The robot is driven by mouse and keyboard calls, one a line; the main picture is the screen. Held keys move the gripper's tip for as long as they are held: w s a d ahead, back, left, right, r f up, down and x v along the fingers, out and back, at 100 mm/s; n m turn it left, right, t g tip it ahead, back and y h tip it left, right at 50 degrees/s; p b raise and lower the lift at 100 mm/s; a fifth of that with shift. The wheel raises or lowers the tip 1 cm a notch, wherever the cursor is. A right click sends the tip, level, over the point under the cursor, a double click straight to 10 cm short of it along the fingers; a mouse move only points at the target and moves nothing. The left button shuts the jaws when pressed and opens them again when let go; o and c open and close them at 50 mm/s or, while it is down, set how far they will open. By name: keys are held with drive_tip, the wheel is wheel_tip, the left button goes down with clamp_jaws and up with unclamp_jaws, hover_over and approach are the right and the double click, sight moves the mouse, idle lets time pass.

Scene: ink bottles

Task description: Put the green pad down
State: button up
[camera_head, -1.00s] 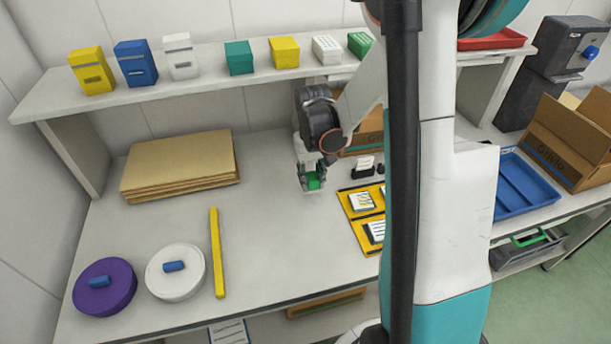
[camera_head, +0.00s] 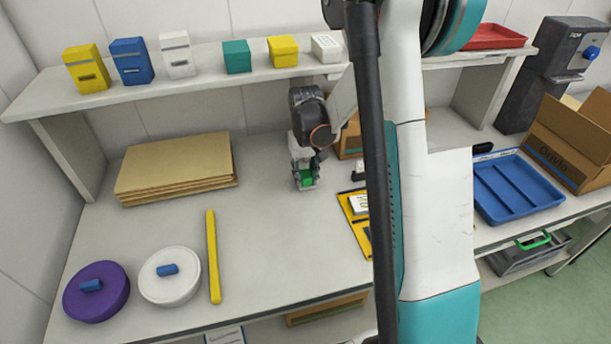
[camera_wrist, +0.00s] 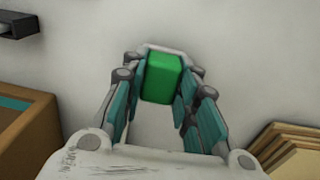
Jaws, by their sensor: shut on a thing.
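The green pad (camera_head: 306,179) is a small green block held in my gripper (camera_head: 305,183) in the head view. In the wrist view, the green pad (camera_wrist: 161,78) sits between the two teal-lined fingers of my gripper (camera_wrist: 160,85), which are shut on it. A pale piece shows at the pad's far end. The gripper is over the light worktop (camera_head: 270,240), right of the cardboard stack and below the shelf. I cannot tell whether the pad touches the worktop.
The cardboard stack (camera_head: 177,168) lies to the left. A yellow bar (camera_head: 213,256), a white round lid (camera_head: 180,287) and a purple one (camera_head: 107,303) lie at the front left. A yellow tray (camera_head: 357,229) is at right, partly behind my arm. The worktop's middle is clear.

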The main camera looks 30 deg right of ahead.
sight(305, 174)
drive_tip(key=shift+f, duration=0.15)
drive_tip(key=o, duration=1.1)
wheel_tip(305, 174, up, 12)
drive_tip(key=p, duration=0.4)
drive_tip(key=shift+r, duration=0.2)
